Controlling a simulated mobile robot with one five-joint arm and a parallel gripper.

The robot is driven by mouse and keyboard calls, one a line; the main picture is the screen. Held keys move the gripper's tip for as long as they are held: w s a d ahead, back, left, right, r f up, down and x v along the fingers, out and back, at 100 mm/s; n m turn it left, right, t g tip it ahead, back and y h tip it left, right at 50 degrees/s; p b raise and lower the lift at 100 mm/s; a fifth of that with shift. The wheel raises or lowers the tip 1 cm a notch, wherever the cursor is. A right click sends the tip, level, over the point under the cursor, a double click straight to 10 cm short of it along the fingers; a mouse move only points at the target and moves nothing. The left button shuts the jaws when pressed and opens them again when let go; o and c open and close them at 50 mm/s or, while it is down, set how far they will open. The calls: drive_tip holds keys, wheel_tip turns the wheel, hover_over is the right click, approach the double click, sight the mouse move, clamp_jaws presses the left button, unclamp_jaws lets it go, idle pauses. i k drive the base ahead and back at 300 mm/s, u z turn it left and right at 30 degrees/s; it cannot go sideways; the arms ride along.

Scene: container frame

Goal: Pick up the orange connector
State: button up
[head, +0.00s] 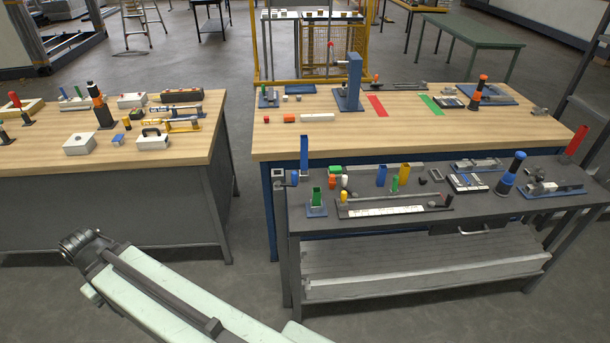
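A small orange piece (332,181), which looks like the connector, lies on the grey metal bench (470,222) at the right. Another small orange-red block (290,118) lies on the wooden table behind, so I cannot be sure from shape alone which is the connector. My pale arm reaches in from the bottom and ends in a dark joint at the lower left, over the floor and well apart from the bench. I see no gripper fingers.
A green holder (317,203) and a long dark fixture (393,206) stand near the bench's front edge. A tall blue post (304,155) rises at its left back. Another wooden table (190,142) stands left. Floor is open between the tables.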

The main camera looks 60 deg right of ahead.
sight(332, 182)
drive_tip(key=u, duration=0.2)
drive_tip(key=i, duration=0.15)
drive_tip(key=z, duration=1.25)
drive_tip(key=k, duration=1.35)
drive_tip(key=z, duration=1.05)
drive_tip(key=i, duration=1.35)
drive_tip(key=u, duration=1.35)
